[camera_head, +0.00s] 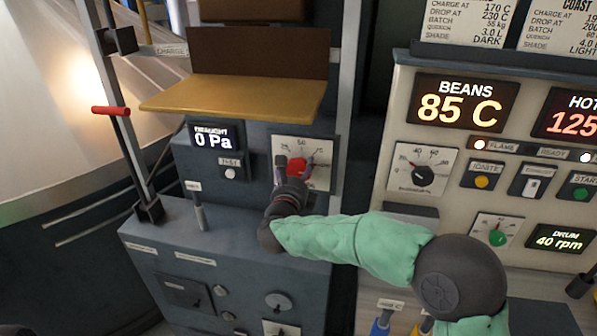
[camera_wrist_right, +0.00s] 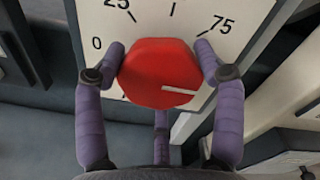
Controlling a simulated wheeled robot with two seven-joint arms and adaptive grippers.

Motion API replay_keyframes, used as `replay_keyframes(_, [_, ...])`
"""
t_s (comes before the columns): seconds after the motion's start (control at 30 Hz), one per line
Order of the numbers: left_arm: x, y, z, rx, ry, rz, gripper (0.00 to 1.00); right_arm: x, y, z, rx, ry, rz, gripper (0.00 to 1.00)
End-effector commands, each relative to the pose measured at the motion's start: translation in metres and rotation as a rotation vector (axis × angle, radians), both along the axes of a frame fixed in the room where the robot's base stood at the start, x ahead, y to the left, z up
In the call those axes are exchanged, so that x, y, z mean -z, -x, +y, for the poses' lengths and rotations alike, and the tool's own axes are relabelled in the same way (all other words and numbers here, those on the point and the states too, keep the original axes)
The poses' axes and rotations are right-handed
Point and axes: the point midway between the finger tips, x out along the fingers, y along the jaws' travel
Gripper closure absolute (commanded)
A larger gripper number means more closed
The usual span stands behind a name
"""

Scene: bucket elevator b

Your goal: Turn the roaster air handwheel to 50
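The roaster air handwheel is a red knob (camera_head: 297,168) on a white dial plate (camera_head: 322,154) in the head view. In the right wrist view the red knob (camera_wrist_right: 158,72) fills the middle, and its white pointer line points right and slightly down, past the 75 mark. The 50 tick is at the top of the dial. My right gripper (camera_head: 291,172) is at the dial; in the wrist view its purple fingers (camera_wrist_right: 160,62) are around the knob, with fingertips against its left and right edges. A third finger is below, partly hidden. My left gripper is not in view.
A yellow shelf (camera_head: 235,97) juts out above the dial. A red-handled lever (camera_head: 111,111) stands at the left, and a small grey lever (camera_head: 199,211) rises from the sloped panel. The roaster control panel (camera_head: 401,100) with several knobs and displays is at the right.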

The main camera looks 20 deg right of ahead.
Motion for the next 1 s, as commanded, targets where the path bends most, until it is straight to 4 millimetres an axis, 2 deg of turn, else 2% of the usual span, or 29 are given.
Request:
replay_keyframes(0.47, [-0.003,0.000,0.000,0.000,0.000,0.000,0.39,0.000,0.000,-0.001,0.002,0.089,0.070,0.63])
replay_keyframes(1.0, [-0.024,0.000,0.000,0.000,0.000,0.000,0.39,0.000,0.001,-0.001,0.003,0.472,0.362,0.63])
